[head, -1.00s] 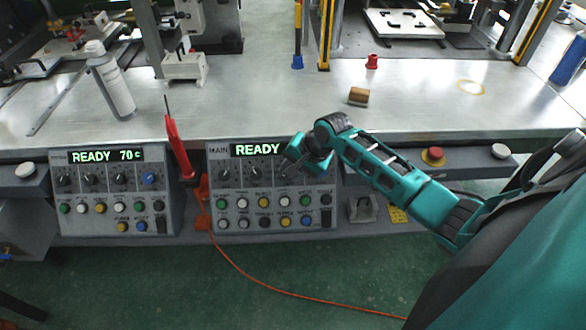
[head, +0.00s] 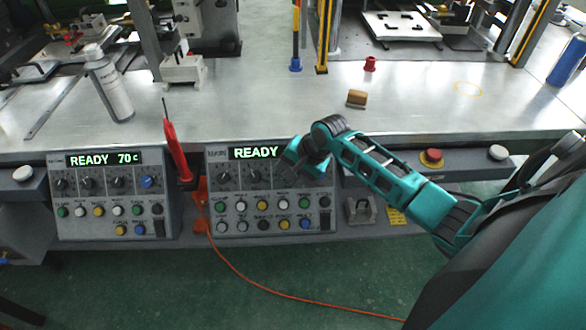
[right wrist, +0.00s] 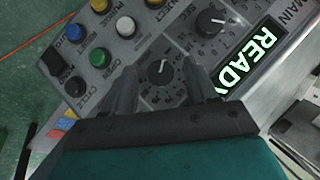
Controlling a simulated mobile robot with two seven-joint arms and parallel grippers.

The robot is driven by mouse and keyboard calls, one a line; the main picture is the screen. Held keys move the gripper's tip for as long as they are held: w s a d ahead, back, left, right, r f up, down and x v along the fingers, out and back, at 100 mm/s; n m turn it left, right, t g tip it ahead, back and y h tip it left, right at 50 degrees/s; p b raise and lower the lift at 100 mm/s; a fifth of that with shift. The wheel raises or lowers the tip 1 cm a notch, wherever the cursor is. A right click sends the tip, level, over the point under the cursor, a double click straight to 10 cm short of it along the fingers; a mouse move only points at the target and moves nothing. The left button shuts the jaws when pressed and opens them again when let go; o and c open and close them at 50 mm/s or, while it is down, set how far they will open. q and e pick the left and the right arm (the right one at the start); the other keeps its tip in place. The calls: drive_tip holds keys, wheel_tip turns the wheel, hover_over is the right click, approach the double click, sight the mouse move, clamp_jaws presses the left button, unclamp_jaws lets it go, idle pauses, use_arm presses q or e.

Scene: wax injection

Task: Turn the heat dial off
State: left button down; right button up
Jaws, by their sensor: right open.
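Two control panels hang at the table's front edge. The left panel (head: 66,190) shows a lit "READY 70c" and a row of dials with a blue dial (head: 148,182) at its right end. The main panel (head: 215,162) shows "READY" and a row of black dials. No label reading heat is legible. My right gripper (head: 296,172) is at the right end of the main panel's dial row and hides that part. In the right wrist view my right gripper (right wrist: 160,82) is open, its fingers on either side of a black dial (right wrist: 160,70). Contact cannot be told. My left gripper is out of view.
A red tool (head: 175,150) stands between the panels, with an orange cable (head: 240,268) hanging to the floor. A white bottle (head: 110,90) and a brown block (head: 357,98) are on the table. A red button (head: 431,155) is at the front edge, right of my forearm.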

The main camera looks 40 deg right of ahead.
drive_tip(key=v, duration=1.3)
drive_tip(key=shift+f, duration=0.1)
drive_tip(key=s+a+f+n+t, duration=0.35)
drive_tip(key=a+f+n, duration=0.3)
drive_tip(key=f, duration=0.45)
drive_tip(key=s+a+f+n+t, duration=0.2)
drive_tip(key=s+a+f+n, duration=0.1)
drive_tip(key=s+a+n, duration=0.5)
drive_tip(key=shift+s+a+f, duration=0.15)
drive_tip(key=shift+s+a, duration=0.25)
drive_tip(key=shift+a, duration=0.25)
